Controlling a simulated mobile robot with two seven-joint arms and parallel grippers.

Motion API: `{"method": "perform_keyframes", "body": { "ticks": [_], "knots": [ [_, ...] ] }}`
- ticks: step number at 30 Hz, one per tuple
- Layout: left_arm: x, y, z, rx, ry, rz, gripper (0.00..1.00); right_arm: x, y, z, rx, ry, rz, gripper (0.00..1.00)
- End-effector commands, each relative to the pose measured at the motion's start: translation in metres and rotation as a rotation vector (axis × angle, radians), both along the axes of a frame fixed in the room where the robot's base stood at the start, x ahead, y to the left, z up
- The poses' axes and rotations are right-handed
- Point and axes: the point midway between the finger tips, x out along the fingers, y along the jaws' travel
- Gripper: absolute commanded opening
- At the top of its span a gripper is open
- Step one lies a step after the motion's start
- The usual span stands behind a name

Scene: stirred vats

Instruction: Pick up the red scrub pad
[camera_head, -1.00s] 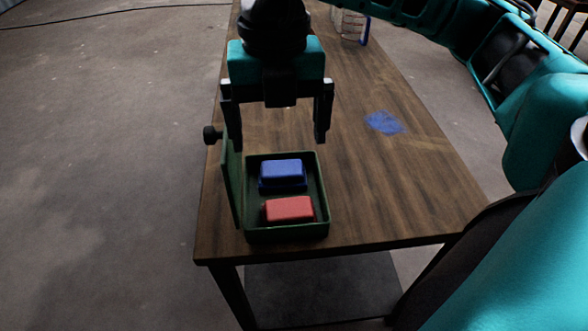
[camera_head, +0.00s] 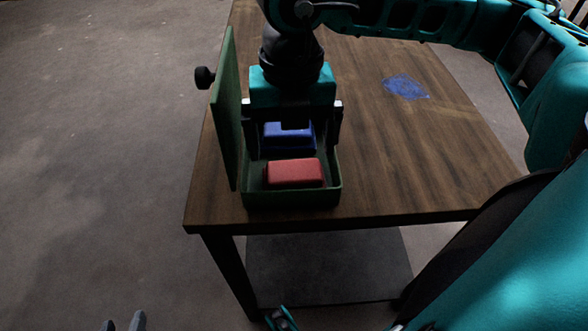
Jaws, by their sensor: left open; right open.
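The red scrub pad (camera_head: 295,173) lies flat in the near half of an open green box (camera_head: 291,199). My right gripper (camera_head: 292,148) points down over the box. Its jaws are open, with one finger on each side of the blue block (camera_head: 288,137), behind the red pad. Neither finger visibly touches the red pad. My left gripper (camera_head: 123,322) shows only its two grey fingertips at the bottom left edge, apart and empty, far from the box.
The box stands near the front left of the wooden table (camera_head: 400,160). Its lid (camera_head: 228,110), with a black knob (camera_head: 204,77), stands upright on the left side. A blue patch (camera_head: 405,87) lies on the table to the right. The table's right half is otherwise clear.

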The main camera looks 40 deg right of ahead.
Motion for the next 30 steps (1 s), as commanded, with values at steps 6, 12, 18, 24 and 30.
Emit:
{"method": "perform_keyframes", "body": {
  "ticks": [6, 12, 18, 24, 30],
  "knots": [
    [-0.001, 0.000, -0.012, 0.001, 0.003, 0.001, 0.48, -0.006, 0.000, -0.034, -0.001, 0.003, 0.001, 1.00],
    [-0.001, 0.000, -0.015, -0.002, 0.007, 0.002, 0.48, -0.005, 0.000, -0.049, -0.001, 0.002, 0.000, 1.00],
    [0.000, -0.002, -0.012, -0.011, 0.004, 0.006, 0.48, -0.005, 0.000, -0.049, 0.000, 0.001, 0.000, 1.00],
    [0.000, -0.003, -0.012, -0.011, 0.004, 0.007, 0.48, -0.005, 0.000, -0.049, 0.000, 0.001, 0.000, 0.82],
    [0.000, -0.003, -0.011, -0.011, 0.003, 0.006, 0.48, -0.005, 0.000, -0.049, 0.000, 0.001, 0.000, 0.63]
  ]
}}
